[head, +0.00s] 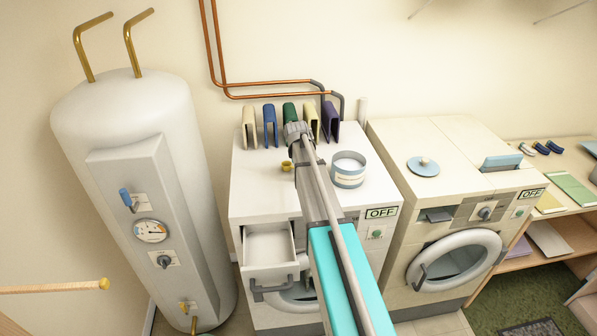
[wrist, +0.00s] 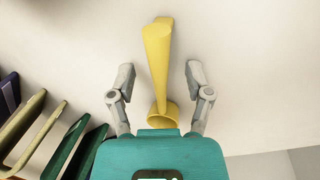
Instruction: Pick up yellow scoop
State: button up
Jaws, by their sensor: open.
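The yellow scoop (head: 287,166) is on the white top of the left washing machine (head: 262,190). In the head view only a small part of it shows beside my arm. In the wrist view the scoop (wrist: 158,60) lies between the two fingers of my gripper (wrist: 160,74), its round cup near the teal palm and its handle pointing up the picture. My gripper is open, with a gap between the scoop and each finger. In the head view my arm reaches over the machine and the fingers are hidden or too small to make out.
A round tub of white powder (head: 348,176) stands right of my arm. Several coloured upright items (head: 270,126) line the machine's back. The detergent drawer (head: 270,248) is pulled out. A second machine (head: 450,150) stands right and a white boiler (head: 130,110) left.

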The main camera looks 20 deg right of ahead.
jog(key=shift+c, duration=0.2)
grip_shut()
jog(key=shift+r, duration=0.2)
jog(key=p+v, duration=0.2)
jog(key=p, duration=0.1)
jog(key=shift+w+d+r, duration=0.1)
jog(key=shift+r, duration=0.25)
jog(key=s+a+r+p, duration=0.3)
jog(key=s+r+p, duration=0.7)
jog(key=s, duration=0.3)
jog(key=shift+s+a, duration=0.25)
jog(key=shift+a, duration=0.05)
